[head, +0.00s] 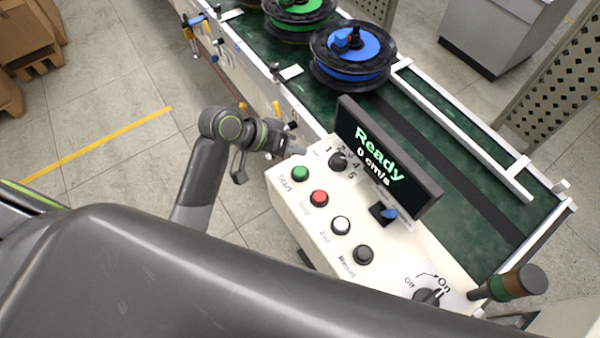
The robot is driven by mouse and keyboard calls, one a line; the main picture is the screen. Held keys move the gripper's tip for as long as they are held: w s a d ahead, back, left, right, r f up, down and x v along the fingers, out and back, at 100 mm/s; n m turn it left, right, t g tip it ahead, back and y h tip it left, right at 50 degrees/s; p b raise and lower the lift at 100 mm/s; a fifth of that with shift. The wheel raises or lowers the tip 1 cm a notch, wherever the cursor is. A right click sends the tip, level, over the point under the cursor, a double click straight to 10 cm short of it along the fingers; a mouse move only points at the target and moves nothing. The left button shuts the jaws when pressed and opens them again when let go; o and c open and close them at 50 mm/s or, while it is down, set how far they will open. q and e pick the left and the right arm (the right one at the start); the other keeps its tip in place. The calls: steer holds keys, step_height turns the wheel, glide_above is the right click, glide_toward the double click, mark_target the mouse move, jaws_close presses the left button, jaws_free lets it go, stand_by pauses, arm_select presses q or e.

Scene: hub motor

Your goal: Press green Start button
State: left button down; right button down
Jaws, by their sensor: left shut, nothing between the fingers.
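The green Start button (300,173) sits at the upper left of the white control panel (318,232). In the row below it are a red Stop button (319,198), a white Jog button (341,225) and a black Reset button (363,254). My left gripper (297,149) is shut and empty, just beyond the panel's upper left edge, above the green button in the picture. It looks apart from the button, though its height is hard to tell. The display (385,160) reads "Ready" and "0 cm/s". My right gripper is not in view.
A black knob (338,161) marked 1 to 5 is right of the button. An Off/On switch (428,297) and a signal light (520,281) are at lower right.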

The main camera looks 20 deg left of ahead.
arm_select(q)
steer(key=b, duration=0.4)
glide_above(296, 172)
step_height(296, 172, down, 5)
steer(key=shift+f+b, duration=0.3)
steer(key=shift+f, duration=0.3)
stand_by(1.2)
steer(key=shift+f, duration=0.1)
steer(key=shift+f, duration=0.3)
